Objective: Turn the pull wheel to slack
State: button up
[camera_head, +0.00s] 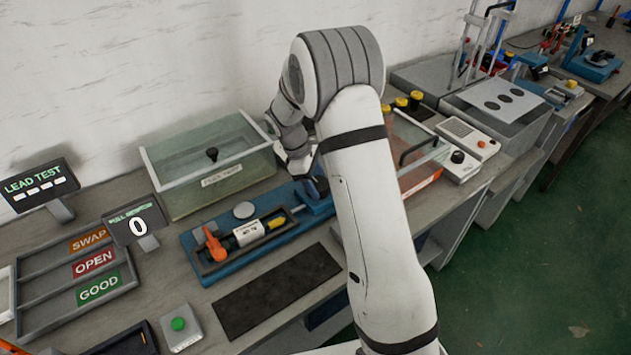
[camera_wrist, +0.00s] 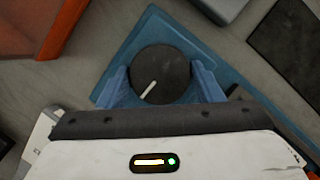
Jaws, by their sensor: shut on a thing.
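The pull wheel (camera_wrist: 162,72) is a round dark knob with a white pointer line, seen in the wrist view on a blue base (camera_wrist: 150,22). The line points to the lower left in that view. My gripper (camera_wrist: 164,84) has its two blue fingers on either side of the wheel and is shut on it. In the head view my arm hides the wheel and most of the gripper. The blue pull tester base (camera_head: 190,250) shows there, with an orange clamp (camera_head: 214,245) and a yellow-and-white gauge (camera_head: 250,232). The pull display (camera_head: 138,226) reads 0.
A lidded glass-sided box (camera_head: 210,165) stands behind the tester. A sorting tray marked SWAP, OPEN and GOOD (camera_head: 65,295) is at the left. A dark mat (camera_head: 278,290) and green button box (camera_head: 180,326) lie in front. A white control box (camera_head: 468,137) stands to the right.

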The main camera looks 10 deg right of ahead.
jog(key=shift+s+f+n, duration=0.1)
jog(key=shift+n, duration=0.3)
jog(key=o, duration=1)
jog(key=shift+c, duration=0.2)
jog(key=v, duration=0.8)
jog(key=shift+b, duration=0.3)
jog(key=shift+s, duration=0.15)
